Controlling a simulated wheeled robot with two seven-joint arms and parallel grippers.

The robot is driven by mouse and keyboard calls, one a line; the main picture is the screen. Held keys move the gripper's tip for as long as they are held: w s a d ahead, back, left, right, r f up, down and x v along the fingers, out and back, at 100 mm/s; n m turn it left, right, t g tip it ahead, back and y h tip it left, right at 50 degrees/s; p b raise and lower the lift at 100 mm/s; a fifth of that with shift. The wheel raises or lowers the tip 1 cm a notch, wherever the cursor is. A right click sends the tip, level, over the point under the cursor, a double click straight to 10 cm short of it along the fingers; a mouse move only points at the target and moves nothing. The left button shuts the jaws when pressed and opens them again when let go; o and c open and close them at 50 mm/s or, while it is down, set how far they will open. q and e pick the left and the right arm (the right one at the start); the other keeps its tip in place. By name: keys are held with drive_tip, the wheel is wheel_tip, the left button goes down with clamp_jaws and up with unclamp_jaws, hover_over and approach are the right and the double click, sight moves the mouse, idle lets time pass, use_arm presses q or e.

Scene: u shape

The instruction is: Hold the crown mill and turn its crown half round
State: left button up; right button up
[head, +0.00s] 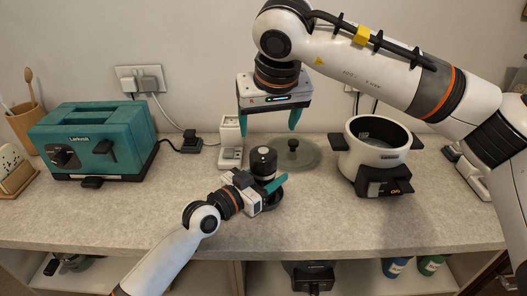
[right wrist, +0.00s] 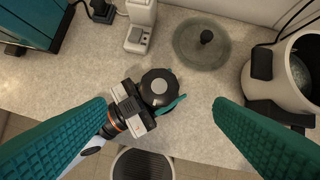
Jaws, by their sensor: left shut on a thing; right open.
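The crown mill (head: 263,162) stands on the counter near its front, a dark cylinder with a lighter disc on top. In the right wrist view its round black crown (right wrist: 161,87) shows from above. My left gripper (head: 268,187) is shut on the mill low down, coming from the front left; one teal finger shows at its right side. My right gripper (head: 268,120) points down above the mill, open and empty, its fingers well apart. In the right wrist view its two teal fingers (right wrist: 165,125) frame the space around the mill without touching it.
A glass lid (head: 310,152) with a black knob lies behind right of the mill. A white cooker (head: 375,150) stands further right. A small white appliance (head: 231,140) is behind left, and a teal toaster (head: 95,135) at the left. The counter's front edge is close to the mill.

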sight(264, 152)
drive_tip(key=x, duration=1.1)
drive_tip(key=shift+f, duration=0.1)
drive_tip(key=c, duration=1)
